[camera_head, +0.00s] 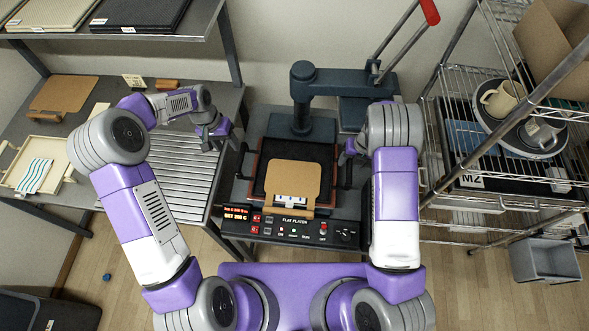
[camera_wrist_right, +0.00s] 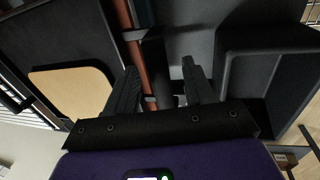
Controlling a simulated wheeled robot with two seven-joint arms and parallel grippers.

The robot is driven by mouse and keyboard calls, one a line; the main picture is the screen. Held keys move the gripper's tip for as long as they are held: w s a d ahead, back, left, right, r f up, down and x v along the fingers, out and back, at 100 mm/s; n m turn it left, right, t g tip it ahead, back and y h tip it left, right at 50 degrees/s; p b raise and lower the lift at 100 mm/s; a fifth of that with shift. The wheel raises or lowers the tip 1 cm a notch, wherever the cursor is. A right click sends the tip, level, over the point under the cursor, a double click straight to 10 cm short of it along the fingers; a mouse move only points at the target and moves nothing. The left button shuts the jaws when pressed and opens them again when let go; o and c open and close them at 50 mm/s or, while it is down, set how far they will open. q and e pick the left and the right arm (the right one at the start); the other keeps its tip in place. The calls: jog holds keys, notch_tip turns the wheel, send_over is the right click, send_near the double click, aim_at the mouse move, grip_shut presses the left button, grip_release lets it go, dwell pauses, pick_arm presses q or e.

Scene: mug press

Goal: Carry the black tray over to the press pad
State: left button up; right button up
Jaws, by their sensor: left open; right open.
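The black tray (camera_head: 327,172) lies on the flat platen press, over the press pad, whose red-brown edge (camera_head: 256,163) shows around it. A tan board (camera_head: 293,178) lies in the tray and covers much of it. The tray and tan board (camera_wrist_right: 75,90) also show in the right wrist view. My left gripper (camera_head: 218,131) is open, up and left of the tray, apart from it. My right gripper (camera_head: 350,148) is open beside the tray's right side. In the right wrist view its fingers (camera_wrist_right: 158,88) are apart; I cannot tell whether they touch the handle.
The press head (camera_head: 368,84) with its red-tipped lever (camera_head: 430,12) is swung to the back right. A slatted metal surface (camera_head: 180,165) lies left of the press. A cream tray (camera_head: 35,165) stands further left. A wire rack (camera_head: 480,110) with mugs is on the right.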

notch_tip(320, 180, up, 11)
jog(key=d, duration=0.2)
jog(key=shift+s, duration=0.15)
jog(key=shift+f, duration=0.15)
dwell(0.3)
